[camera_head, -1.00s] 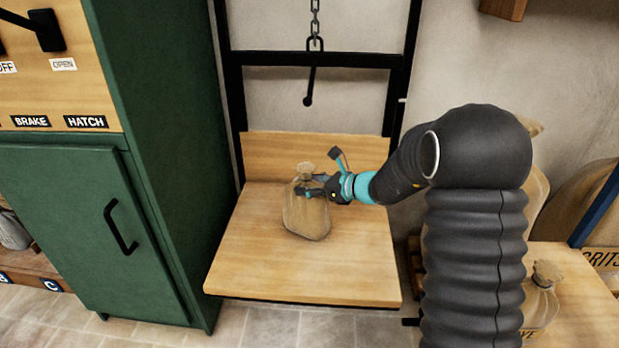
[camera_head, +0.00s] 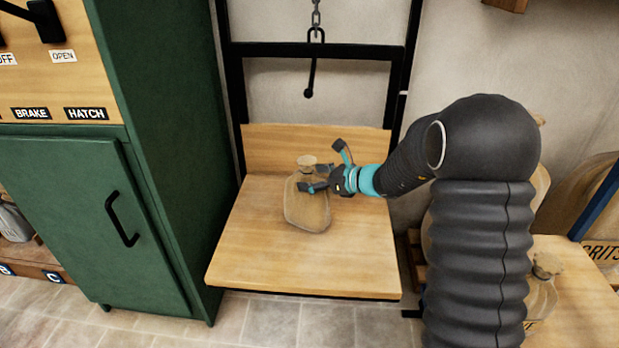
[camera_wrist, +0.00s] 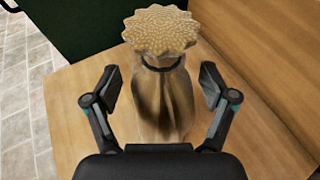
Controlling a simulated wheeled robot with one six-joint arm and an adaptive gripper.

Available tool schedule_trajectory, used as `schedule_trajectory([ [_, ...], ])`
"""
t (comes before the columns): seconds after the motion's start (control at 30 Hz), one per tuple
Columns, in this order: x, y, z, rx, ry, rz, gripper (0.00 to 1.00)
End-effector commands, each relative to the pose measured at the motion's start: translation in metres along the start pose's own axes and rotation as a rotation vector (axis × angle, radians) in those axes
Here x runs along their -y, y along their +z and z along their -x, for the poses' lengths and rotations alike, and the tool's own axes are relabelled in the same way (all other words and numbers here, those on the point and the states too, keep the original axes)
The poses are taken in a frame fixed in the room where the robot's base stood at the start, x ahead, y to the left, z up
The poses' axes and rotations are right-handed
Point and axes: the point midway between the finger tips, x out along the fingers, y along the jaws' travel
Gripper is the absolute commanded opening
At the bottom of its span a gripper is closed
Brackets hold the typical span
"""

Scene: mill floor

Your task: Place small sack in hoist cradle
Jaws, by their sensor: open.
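The small sack (camera_head: 308,212) stands on the wooden platform of the hoist cradle (camera_head: 290,270), near the backboard. It is tan with a tied neck and a flared top. My gripper (camera_head: 312,178) is at the sack's neck in the head view. In the wrist view the sack (camera_wrist: 163,100) stands between the two open fingers (camera_wrist: 160,90), with a gap visible on each side. The fingers are apart and not closed on it. The sack's lower part is partly hidden behind my gripper's body in the wrist view.
A black hook (camera_head: 309,92) on a chain hangs above the cradle. A green cabinet (camera_head: 165,130) stands close on the left. Another sack (camera_head: 541,290) sits on a wooden surface at the right. The cradle's front half is bare.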

Motion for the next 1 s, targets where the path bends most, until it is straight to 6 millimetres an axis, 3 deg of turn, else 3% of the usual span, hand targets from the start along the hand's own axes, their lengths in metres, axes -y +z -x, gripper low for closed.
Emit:
schedule_trajectory([
  [0.3, 0.001, 0.0, 0.063, 0.0, -0.004, 0.0, 0.84],
  [0.5, 0.001, 0.0, 0.095, 0.0, -0.003, 0.0, 0.84],
  [0.87, -0.002, 0.001, 0.111, -0.004, 0.004, 0.01, 0.84],
  [1.0, -0.022, 0.01, 0.118, -0.041, 0.039, 0.109, 0.84],
])
